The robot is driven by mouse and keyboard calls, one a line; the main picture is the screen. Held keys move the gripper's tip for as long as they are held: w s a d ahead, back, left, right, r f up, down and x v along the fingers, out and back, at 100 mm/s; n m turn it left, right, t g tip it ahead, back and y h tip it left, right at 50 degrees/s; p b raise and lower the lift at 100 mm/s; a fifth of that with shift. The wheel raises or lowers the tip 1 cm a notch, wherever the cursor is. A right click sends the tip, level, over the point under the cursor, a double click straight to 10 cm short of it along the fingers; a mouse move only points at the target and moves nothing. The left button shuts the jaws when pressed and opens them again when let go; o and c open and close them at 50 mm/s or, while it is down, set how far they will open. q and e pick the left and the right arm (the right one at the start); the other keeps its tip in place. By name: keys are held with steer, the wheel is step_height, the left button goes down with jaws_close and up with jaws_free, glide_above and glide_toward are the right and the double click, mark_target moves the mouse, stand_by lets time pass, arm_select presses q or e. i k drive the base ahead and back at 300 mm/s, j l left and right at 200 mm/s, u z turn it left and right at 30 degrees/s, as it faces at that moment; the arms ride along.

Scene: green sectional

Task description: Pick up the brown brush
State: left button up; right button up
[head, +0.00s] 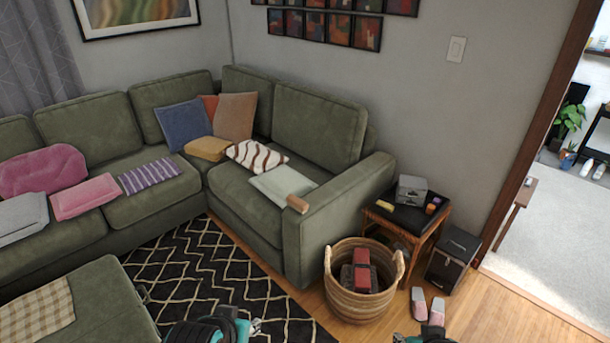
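A small brown block-like object (298,204) lies at the front edge of the sofa seat, against the inner side of the right armrest. It may be the brown brush, but bristles or a handle cannot be made out. My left gripper (252,327) is at the bottom edge of the head view, left of centre, over the patterned rug and well below that object. My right gripper (428,337) is at the bottom edge further right, over the wood floor and mostly cut off. Neither is near the brown object, and their finger openings cannot be made out.
A wicker basket (329,290) holding red and dark things stands before the armrest. Beside it are a small side table (398,228) with several items, a black box (453,262) and slippers (419,303). A green ottoman (106,304) is left. The rug (210,262) between is clear.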

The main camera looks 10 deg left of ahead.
mark_target(300, 206)
steer(key=i+u, duration=0.35)
steer(key=i, duration=0.15)
steer(key=i+l+u, duration=0.15)
steer(key=i+u, duration=0.5)
steer(key=i, duration=0.15)
steer(key=i+u, duration=0.35)
steer(key=i+z, duration=0.35)
steer(key=i+j+z, duration=0.15)
steer(key=i+z, duration=0.2)
steer(key=i+j+z, duration=0.35)
steer(key=i+l+z, duration=0.1)
steer(key=z, duration=0.35)
